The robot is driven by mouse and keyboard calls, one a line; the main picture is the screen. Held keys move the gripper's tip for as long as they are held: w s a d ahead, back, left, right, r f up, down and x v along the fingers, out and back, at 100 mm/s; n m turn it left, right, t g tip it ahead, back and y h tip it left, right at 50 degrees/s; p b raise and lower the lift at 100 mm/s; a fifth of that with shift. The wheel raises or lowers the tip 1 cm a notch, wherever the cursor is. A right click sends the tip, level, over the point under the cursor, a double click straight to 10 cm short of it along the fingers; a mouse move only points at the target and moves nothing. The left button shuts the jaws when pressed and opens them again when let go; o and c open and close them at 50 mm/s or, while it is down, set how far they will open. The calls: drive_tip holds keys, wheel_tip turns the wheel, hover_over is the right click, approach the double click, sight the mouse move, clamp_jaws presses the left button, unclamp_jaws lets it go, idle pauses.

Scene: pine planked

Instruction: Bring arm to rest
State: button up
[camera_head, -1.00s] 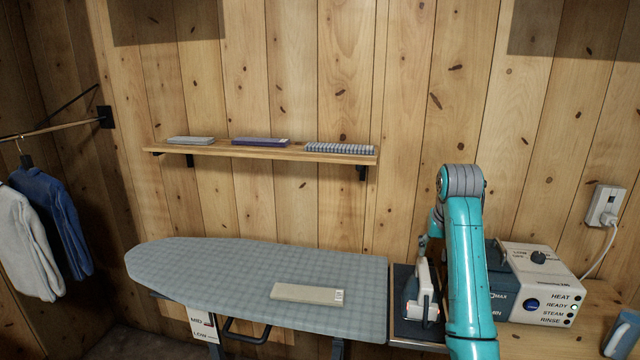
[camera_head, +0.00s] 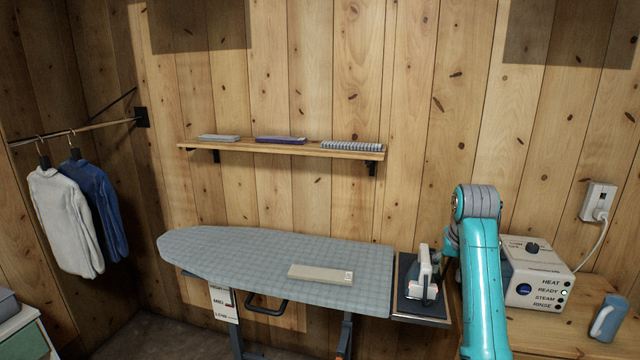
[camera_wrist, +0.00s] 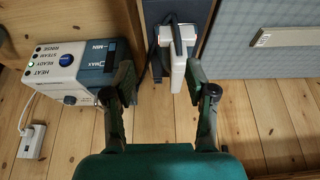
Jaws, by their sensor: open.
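My gripper (camera_wrist: 160,85) is open and empty in the wrist view, its two dark fingers spread apart. The white iron (camera_wrist: 176,50) shows beyond the gap between the fingers, apart from them as far as I can tell. In the head view the iron (camera_head: 424,274) stands on its dark rest pad (camera_head: 418,306) at the right end of the ironing board. My teal arm (camera_head: 484,285) rises right of the iron and hides the gripper there.
A wall shelf (camera_head: 230,147) holds folded cloths. Garments (camera_head: 62,222) hang at left.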

drive_tip(key=s+a+f+t, duration=0.15)
drive_tip(key=s+f, duration=0.25)
drive_tip(key=f, duration=0.8)
drive_tip(key=s+a+f+t, duration=0.1)
drive_tip(key=s+a+f, duration=0.25)
drive_tip(key=f, duration=0.85)
drive_tip(key=s+a+f+n+t, duration=0.1)
drive_tip(key=s+a+f, duration=0.1)
drive_tip(key=s+f, duration=0.55)
drive_tip(key=s+a+f+n+t, duration=0.15)
drive_tip(key=s+f, duration=0.35)
drive_tip(key=s, duration=0.6)
drive_tip(key=s+a+r+t, duration=0.1)
drive_tip(key=s+a, duration=0.1)
drive_tip(key=s, duration=0.9)
drive_tip(key=s+a+r+t, duration=0.1)
drive_tip(key=s+r+t, duration=0.1)
drive_tip(key=s, duration=0.8)
drive_tip(key=s+a+r+t+y, duration=0.1)
drive_tip(key=s+r+t, duration=0.1)
drive_tip(key=s+r, duration=1.3)
drive_tip(key=shift+s+a, duration=0.3)
drive_tip(key=shift+s, duration=0.4)
